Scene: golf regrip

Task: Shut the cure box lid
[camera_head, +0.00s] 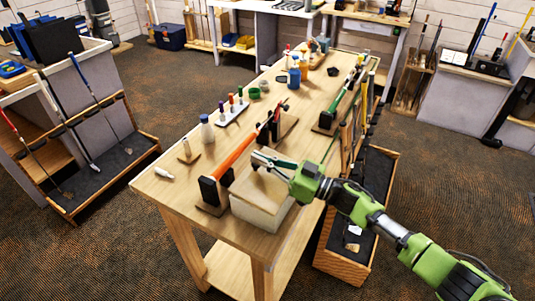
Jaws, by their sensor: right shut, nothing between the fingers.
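The cure box (262,213) is a pale, boxy container near the front right corner of the wooden workbench. Its top shows as a flat tan surface (262,188); I cannot tell for sure whether this is the lid lying down or the inside of the box. My right gripper (256,160) reaches in from the right and is above the back part of the box. Its fingers are together and hold nothing. Contact with the box cannot be made out. My left gripper is not in view.
A club with an orange grip (233,156) lies in black clamps close to the left of the box. A wooden club rack (347,262) stands right of the workbench (150,184).

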